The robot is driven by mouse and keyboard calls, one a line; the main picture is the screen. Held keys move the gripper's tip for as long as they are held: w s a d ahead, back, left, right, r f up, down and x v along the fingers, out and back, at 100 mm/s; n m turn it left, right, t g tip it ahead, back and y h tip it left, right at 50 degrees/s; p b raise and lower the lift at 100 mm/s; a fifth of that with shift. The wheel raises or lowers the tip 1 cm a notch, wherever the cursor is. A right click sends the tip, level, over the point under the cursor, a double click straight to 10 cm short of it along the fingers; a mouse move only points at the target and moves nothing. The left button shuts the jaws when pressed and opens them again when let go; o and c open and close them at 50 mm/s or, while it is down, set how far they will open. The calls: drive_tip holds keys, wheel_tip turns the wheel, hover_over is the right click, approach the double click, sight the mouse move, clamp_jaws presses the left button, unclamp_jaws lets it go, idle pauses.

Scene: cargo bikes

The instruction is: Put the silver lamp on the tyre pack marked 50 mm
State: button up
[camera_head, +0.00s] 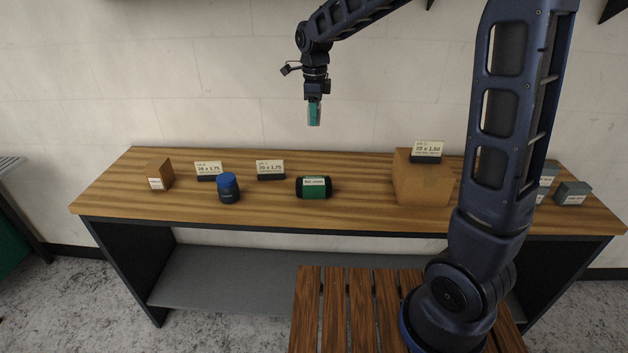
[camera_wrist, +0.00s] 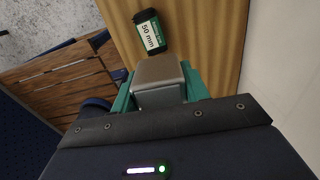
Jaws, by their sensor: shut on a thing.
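My gripper (camera_head: 314,113) hangs high above the workbench, pointing down, with green fingers. It is shut on the silver lamp, a small boxy grey body that shows between the fingers in the wrist view (camera_wrist: 158,78). The tyre pack marked 50 mm (camera_wrist: 148,36) is a black roll with a green and white band, just beyond the lamp in the wrist view. In the head view a black roll with a green band (camera_head: 314,188) lies on its side on the bench, below my gripper and apart from the lamp. Its print is too small to read there.
The wooden bench (camera_head: 370,215) also holds a blue-topped dark jar (camera_head: 228,187), a small brown box (camera_head: 158,175), a large cardboard box (camera_head: 422,183) and small grey-green boxes (camera_head: 572,193). Label stands (camera_head: 270,170) are behind. Bench surface around the roll is clear.

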sight(314, 181)
drive_tip(key=shift+s+r, duration=0.15)
drive_tip(key=shift+s, duration=0.4)
drive_tip(key=shift+s+r, duration=0.15)
drive_tip(key=shift+s, duration=0.4)
wheel_tip(314, 181, down, 20)
drive_tip(key=shift+s+r, duration=0.1)
drive_tip(key=shift+s, duration=0.05)
drive_tip(key=o, duration=1)
drive_tip(key=shift+f, duration=0.2)
drive_tip(key=shift+r, duration=0.15)
wheel_tip(314, 181, up, 12)
